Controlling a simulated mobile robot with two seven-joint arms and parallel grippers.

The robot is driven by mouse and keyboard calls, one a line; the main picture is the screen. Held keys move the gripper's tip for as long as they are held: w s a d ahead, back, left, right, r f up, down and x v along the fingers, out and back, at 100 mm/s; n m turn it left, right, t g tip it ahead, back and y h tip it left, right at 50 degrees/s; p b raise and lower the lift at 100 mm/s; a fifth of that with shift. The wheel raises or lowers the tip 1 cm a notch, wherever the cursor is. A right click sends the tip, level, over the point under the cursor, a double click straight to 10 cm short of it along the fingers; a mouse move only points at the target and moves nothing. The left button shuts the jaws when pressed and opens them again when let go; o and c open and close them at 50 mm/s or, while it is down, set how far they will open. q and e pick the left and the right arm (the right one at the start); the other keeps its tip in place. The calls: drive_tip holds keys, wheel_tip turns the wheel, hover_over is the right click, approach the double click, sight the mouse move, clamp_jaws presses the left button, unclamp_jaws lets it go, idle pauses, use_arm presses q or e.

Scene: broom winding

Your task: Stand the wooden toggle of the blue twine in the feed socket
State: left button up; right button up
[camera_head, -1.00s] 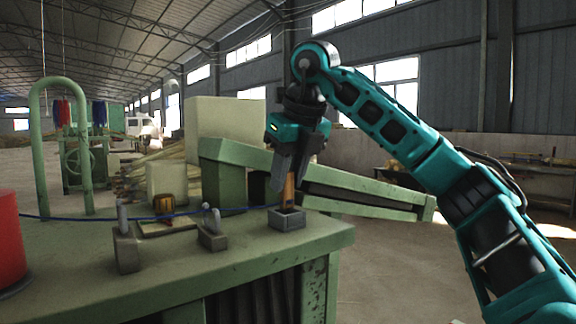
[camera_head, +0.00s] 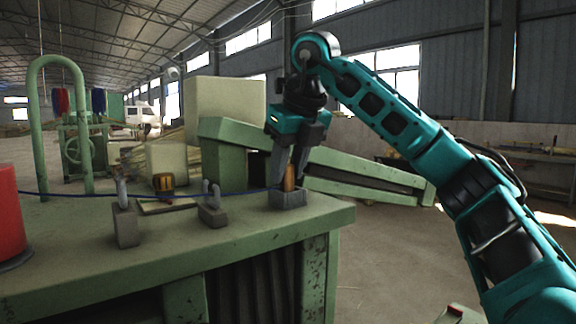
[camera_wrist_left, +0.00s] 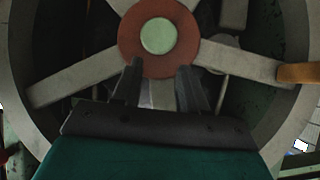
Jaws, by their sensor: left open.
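The wooden toggle (camera_head: 290,178) stands upright at the feed socket (camera_head: 289,200), a small grey block at the bench's right corner, with its lower end inside the socket's rim. The blue twine (camera_head: 243,193) runs left from it, past the hooked blocks. My right gripper (camera_head: 287,176) points down just above the socket, its fingers on both sides of the toggle and closed on it. My left gripper (camera_wrist_left: 158,82) shows only in the left wrist view, open and empty, in front of a spoked wheel with a red hub (camera_wrist_left: 158,38).
Two grey blocks with metal hooks (camera_head: 125,224) (camera_head: 212,212) stand on the green bench (camera_head: 170,258). A red cylinder (camera_head: 8,215) is at the left edge, beside a green hoop (camera_head: 38,130). A green beam (camera_head: 370,190) extends behind the socket.

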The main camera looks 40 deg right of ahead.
drive_tip(key=o, duration=0.5)
drive_tip(key=shift+c, duration=0.2)
drive_tip(key=shift+r, duration=0.2)
drive_tip(key=p+v, duration=0.2)
drive_tip(key=v, duration=1)
drive_tip(key=shift+s+r, duration=0.2)
drive_tip(key=shift+r, duration=0.05)
drive_tip(key=shift+a+p, duration=0.15)
drive_tip(key=shift+p, duration=0.15)
